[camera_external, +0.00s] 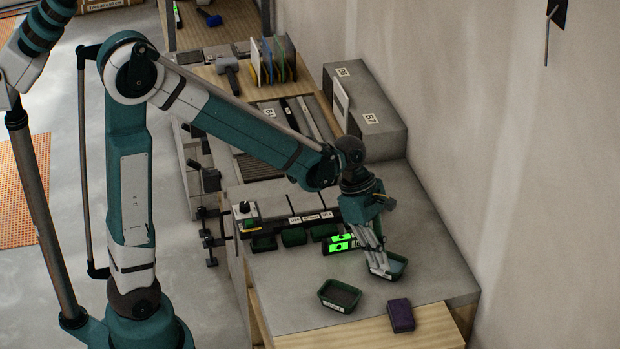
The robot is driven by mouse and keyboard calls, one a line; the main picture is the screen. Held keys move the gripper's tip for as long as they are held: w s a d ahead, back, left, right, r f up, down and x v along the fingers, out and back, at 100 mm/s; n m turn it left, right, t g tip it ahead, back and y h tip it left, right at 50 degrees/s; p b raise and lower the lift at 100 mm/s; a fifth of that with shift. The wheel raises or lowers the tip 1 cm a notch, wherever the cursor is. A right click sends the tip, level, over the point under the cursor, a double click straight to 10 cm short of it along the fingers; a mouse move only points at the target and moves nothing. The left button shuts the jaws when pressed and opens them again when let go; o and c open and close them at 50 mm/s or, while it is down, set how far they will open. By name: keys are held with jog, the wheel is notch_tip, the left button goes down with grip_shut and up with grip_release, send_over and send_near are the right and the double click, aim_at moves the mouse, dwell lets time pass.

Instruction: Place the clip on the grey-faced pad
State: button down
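My gripper (377,263) points down over the right part of the grey bench, with its fingers at a small green tray (403,262). The tray has a blue-grey inside or content and is partly hidden by the fingers. It is too small to tell whether the fingers are open or shut, or whether they hold anything. I cannot pick out the clip. I cannot identify the grey-faced pad for sure either. A second green tray (325,292) with a dark grey inside stands in front and to the left of the gripper.
A dark purple block (400,315) lies at the bench's front, near the wooden part (435,328). A device with bright green lit faces (341,243) is left of the gripper. Several small green bins stand under a labelled rail (308,219). A grey box (365,85) stands behind, against the wall.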

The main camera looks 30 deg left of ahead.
jog(key=r+n, duration=0.2)
send_over(408, 312)
jog(key=a, duration=0.2)
jog(key=shift+d+f+t+b, duration=0.15)
jog(key=shift+f+t+b, duration=0.05)
jog(key=shift+t+b, duration=0.25)
jog(key=shift+f+b, duration=0.45)
jog(key=shift+f, duration=2.5)
jog(key=shift+f, duration=0.1)
jog(key=shift+f+b, duration=0.4)
jog(key=shift+f, duration=1.6)
jog(key=shift+f, duration=0.15)
jog(key=c, duration=2.7)
grip_release()
jog(key=shift+r, duration=0.25)
